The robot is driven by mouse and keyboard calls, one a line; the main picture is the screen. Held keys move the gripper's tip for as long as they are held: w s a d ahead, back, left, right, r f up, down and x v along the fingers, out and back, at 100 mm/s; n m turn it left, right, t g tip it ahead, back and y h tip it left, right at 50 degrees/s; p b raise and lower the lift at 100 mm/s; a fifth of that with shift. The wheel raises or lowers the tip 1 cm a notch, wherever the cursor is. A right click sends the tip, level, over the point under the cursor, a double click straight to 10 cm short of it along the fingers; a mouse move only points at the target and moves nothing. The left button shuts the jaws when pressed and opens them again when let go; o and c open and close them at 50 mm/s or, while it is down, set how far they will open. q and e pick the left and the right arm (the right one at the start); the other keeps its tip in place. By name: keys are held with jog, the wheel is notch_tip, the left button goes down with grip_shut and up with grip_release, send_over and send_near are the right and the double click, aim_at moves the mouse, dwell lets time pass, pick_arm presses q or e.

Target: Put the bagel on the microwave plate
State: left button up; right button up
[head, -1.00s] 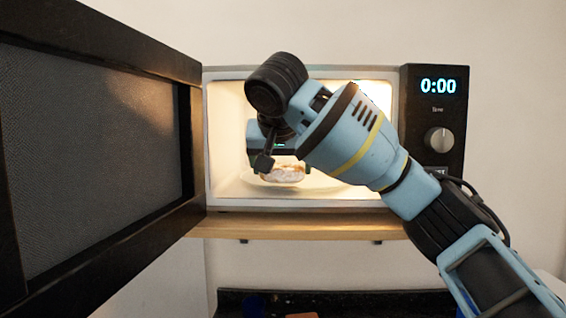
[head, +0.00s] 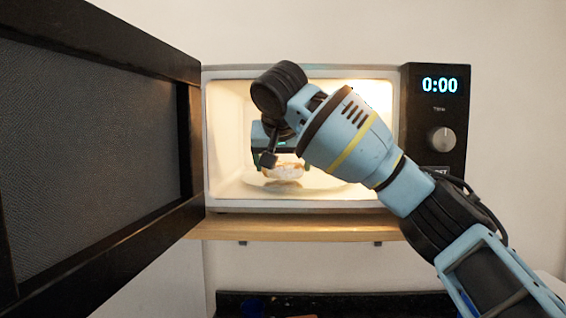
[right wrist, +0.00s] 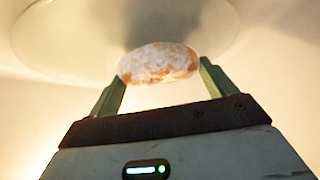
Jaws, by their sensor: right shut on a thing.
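The bagel (head: 283,171), pale with a sugary-looking top, is inside the open microwave (head: 303,209). My right gripper (right wrist: 161,75) is shut on it, with a green finger at each side of the bagel (right wrist: 158,62) in the right wrist view. The pale round microwave plate (head: 325,186) lies on the cavity floor, under and behind the bagel. The plate (right wrist: 60,42) also shows behind the bagel in the right wrist view. I cannot tell whether the bagel touches it. My arm hides part of the cavity. My left gripper is not in view.
The microwave door (head: 95,150) stands wide open at the left. The control panel (head: 437,120), with a knob and a 0:00 display, is at the right. The microwave stands on a wooden shelf (head: 300,229). A dark counter (head: 350,303) lies below.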

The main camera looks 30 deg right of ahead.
jog(key=shift+f, duration=0.1)
jog(key=o, duration=0.5)
jog(key=shift+f, duration=0.1)
jog(key=shift+v, duration=3.8)
